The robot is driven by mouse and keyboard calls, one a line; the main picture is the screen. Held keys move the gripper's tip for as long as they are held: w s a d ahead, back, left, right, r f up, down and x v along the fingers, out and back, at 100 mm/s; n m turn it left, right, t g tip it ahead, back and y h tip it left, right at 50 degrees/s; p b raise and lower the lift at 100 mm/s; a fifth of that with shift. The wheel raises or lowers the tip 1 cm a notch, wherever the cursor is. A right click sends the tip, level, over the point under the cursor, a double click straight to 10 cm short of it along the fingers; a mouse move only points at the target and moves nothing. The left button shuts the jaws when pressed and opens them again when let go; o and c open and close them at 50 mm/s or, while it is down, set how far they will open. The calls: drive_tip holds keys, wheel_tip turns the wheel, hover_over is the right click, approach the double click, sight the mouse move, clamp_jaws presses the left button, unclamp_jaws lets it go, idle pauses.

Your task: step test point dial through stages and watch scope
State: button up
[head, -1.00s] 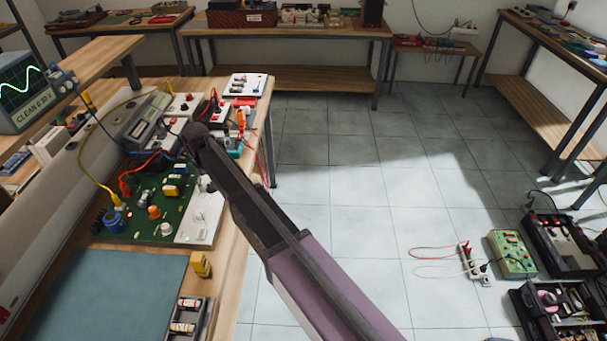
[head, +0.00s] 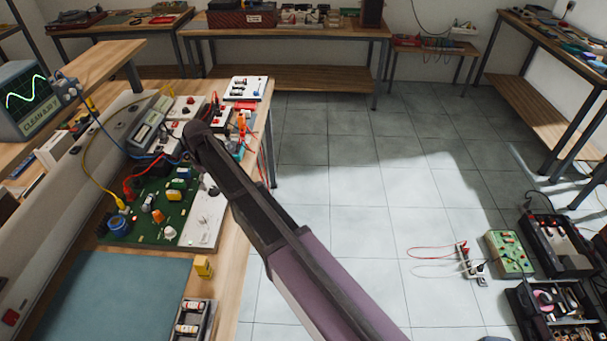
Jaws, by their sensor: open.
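The oscilloscope (head: 22,100) stands on the shelf at the far left. A green circuit board (head: 150,232) with several coloured parts and clip leads lies on the bench. A white panel (head: 204,222) adjoins its right side. A small dark knob-like part at the panel's upper end is partly covered by my arm; I cannot tell if it is the test point dial. My arm reaches over the bench edge there. My gripper is hidden behind it.
Leads and small instruments crowd the bench's back.

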sight(213, 189)
drive_tip(key=shift+r+p, duration=5.05)
drive_tip(key=shift+r, duration=0.3)
drive_tip(key=s+d+f+m+b, duration=0.1)
drive_tip(key=s+d+m, duration=0.1)
drive_tip(key=d, duration=0.7)
drive_tip(key=s+d+f+m+b, duration=0.2)
drive_tip(key=d+m, duration=0.1)
drive_tip(key=d, duration=0.7)
drive_tip(key=s+d+f+m+b, duration=0.2)
drive_tip(key=d, duration=0.8)
drive_tip(key=shift+s+d, duration=0.2)
drive_tip(key=s+d+m, duration=0.5)
drive_tip(key=s+d, duration=0.5)
drive_tip(key=d, duration=0.4)
drive_tip(key=shift+s+d, duration=0.25)
drive_tip(key=shift+d, duration=0.05)
